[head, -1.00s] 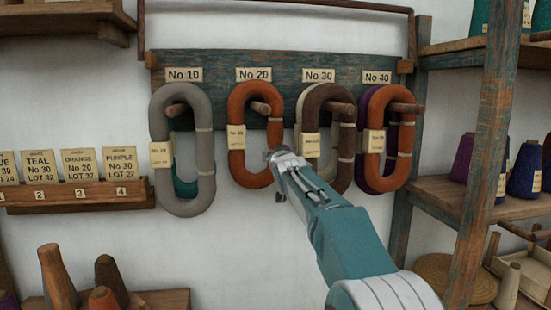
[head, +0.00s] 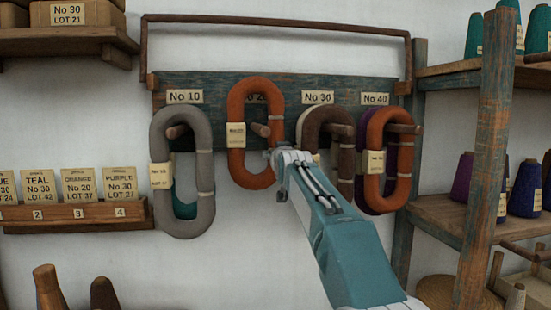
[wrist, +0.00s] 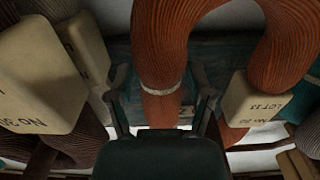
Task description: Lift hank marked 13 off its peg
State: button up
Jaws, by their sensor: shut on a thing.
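My gripper (head: 274,160) is shut on the right strand of the orange hank (head: 238,105) at the No 20 place. The hank hangs upright and is raised, its top covering part of the No 20 label. The peg (head: 260,130) still shows inside its loop, below the top bend. In the wrist view my fingers (wrist: 162,108) stand either side of the orange strand (wrist: 162,60), just below its pale tie band. The hank's cream tag (wrist: 252,98) shows a LOT number whose digits are hard to read. In the head view the tag (head: 236,135) is too small to read.
A grey hank (head: 204,150) hangs at left under No 10. Brown (head: 338,120) and orange (head: 376,190) hanks hang at right under No 30 and No 40. A wooden rail (head: 280,24) runs above the pegboard (head: 225,82). A shelf post (head: 487,150) stands at right.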

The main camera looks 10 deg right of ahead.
jog(key=s, duration=1.8)
jog(key=shift+s, duration=0.2)
jog(key=shift+s, duration=0.7)
